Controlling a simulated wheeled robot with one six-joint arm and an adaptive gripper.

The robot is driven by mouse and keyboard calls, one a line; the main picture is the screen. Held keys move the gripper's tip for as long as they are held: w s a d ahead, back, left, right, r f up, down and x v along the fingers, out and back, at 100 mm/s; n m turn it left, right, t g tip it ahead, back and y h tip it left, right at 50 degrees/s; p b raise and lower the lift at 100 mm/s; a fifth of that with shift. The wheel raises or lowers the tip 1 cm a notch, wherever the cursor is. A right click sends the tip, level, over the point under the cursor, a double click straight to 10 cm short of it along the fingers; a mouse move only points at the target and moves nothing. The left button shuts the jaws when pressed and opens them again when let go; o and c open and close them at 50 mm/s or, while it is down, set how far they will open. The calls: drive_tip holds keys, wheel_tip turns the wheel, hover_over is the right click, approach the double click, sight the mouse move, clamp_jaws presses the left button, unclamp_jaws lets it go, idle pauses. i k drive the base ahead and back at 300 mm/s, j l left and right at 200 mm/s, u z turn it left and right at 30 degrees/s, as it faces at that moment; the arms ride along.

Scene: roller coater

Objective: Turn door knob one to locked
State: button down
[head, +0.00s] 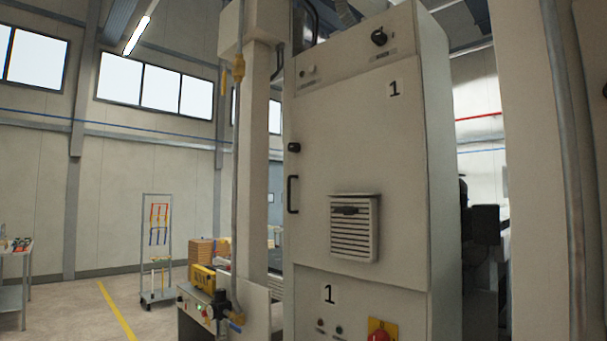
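A tall grey cabinet (365,140) marked "1" fills the middle of the head view. A small black knob (293,147) sits at the left edge of its upper door, above a black pull handle (292,194). Which way the knob is turned is too small to tell. Another black rotary knob (379,37) is on the panel at the top right of the cabinet. The upper door looks shut. My gripper is not in view.
A pale column (254,150) with a conduit stands just left of the cabinet. A low control box (200,308) with buttons is at the lower left. A red rotary switch (379,336) shows at the bottom. Another large pale structure (535,150) stands at the right.

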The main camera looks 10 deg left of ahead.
sight(294, 147)
drive_tip(key=i+j+z, duration=0.15)
drive_tip(key=j, duration=0.35)
drive_tip(key=i+j+z, duration=0.15)
drive_tip(key=j, duration=0.35)
drive_tip(key=i+j+z, duration=0.15)
drive_tip(key=j, duration=0.4)
drive_tip(key=i+j+z, duration=0.15)
drive_tip(key=j, duration=0.35)
